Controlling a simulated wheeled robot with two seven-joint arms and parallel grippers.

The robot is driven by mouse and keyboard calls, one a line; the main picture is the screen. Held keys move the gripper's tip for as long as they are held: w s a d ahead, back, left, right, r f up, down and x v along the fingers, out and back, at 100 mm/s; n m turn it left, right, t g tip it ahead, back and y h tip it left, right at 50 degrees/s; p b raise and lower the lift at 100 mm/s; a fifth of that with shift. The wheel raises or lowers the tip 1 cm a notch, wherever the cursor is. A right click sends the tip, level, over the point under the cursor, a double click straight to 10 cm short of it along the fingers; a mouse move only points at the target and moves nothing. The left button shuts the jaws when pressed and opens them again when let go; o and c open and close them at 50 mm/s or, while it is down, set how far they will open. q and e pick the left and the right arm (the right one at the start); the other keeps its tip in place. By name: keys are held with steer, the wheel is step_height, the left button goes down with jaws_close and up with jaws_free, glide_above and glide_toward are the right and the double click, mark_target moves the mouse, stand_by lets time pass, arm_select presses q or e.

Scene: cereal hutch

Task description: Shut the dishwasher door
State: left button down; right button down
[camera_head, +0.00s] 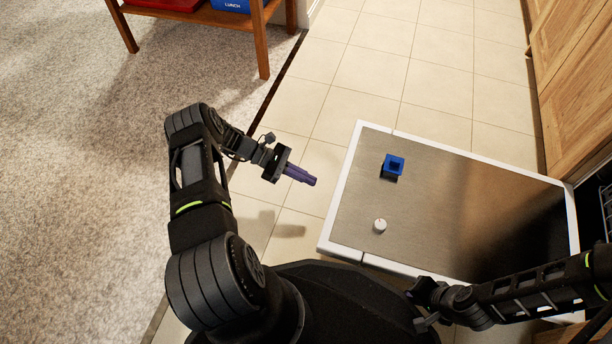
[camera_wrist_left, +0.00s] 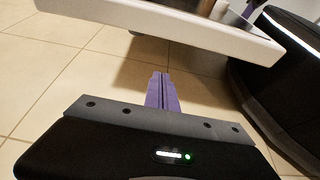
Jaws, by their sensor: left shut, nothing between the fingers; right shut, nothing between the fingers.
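The dishwasher door (camera_head: 350,200) is open and lies flat, its metal inner face up and its white rim showing. Its hinge side is at the right, by the dark cavity of the dishwasher (camera_head: 598,185). My left gripper (camera_head: 314,181) has purple fingers, shut and empty, pointing at the door's free edge from the left. They appear apart from the door in the head view. In the left wrist view, the shut fingers (camera_wrist_left: 162,77) point toward the underside of the door's white edge (camera_wrist_left: 180,27). My right arm crosses the door's near right corner; its gripper fingers are hidden.
Wooden cabinets (camera_head: 575,75) stand at the right. A wooden shelf (camera_head: 262,45) is at the upper left. Tiled floor (camera_head: 400,65) beyond the door is clear.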

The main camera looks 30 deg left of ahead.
arm_select(q)
steer(key=w+d+r+b, duration=0.1)
steer(key=w+d+b, duration=0.1)
steer(key=d, duration=0.4)
steer(key=shift+d, duration=0.4)
steer(key=shift+r, duration=0.25)
